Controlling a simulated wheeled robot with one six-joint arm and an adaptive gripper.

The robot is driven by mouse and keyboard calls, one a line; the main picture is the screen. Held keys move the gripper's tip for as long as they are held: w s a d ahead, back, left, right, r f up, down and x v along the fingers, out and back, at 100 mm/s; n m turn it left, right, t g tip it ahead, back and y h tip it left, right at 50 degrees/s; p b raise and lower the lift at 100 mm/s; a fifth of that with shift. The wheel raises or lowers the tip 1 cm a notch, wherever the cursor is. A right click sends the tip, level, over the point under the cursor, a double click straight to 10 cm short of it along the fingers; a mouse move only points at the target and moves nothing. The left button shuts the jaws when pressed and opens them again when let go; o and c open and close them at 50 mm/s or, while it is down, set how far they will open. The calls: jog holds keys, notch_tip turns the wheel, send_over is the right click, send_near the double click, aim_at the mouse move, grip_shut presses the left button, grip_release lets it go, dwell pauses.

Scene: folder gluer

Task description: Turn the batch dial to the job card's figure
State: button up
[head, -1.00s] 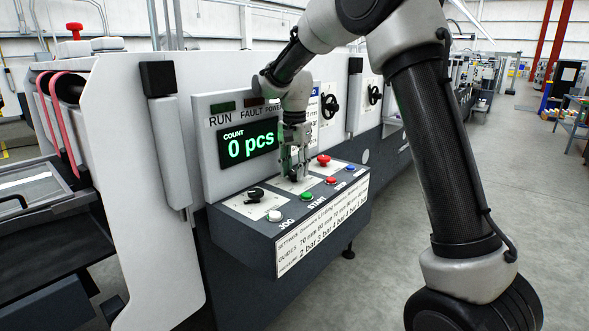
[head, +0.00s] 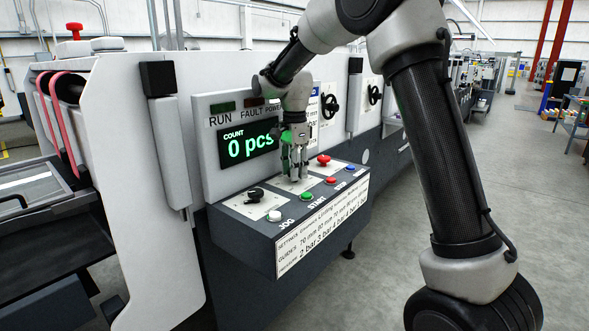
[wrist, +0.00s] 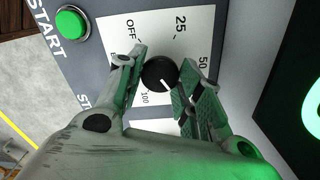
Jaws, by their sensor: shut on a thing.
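The batch dial (wrist: 160,72) is a round black knob on a white plate marked OFF, 25, 50 and 100. Its white pointer line aims down and slightly right in the wrist view, between the 50 and the 100. Part of the scale there is hidden by a finger. My gripper (wrist: 165,74) is shut on the dial, one finger on each side. In the head view my gripper (head: 295,172) points down onto the console and hides the dial. A white card (head: 313,118) behind it is partly covered; its figure cannot be read.
The console (head: 240,238) carries another black knob (head: 255,195), a white JOG button (head: 274,216), a green START button (head: 306,196), a red button (head: 323,160) and a blue button (head: 350,168). The display (head: 248,145) reads 0 pcs. Open floor lies at the right.

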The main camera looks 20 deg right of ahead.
dwell(0.3)
jog(key=o, duration=1)
jog(key=shift+o, duration=0.2)
jog(key=shift+r, duration=0.1)
notch_tip(320, 180, up, 12)
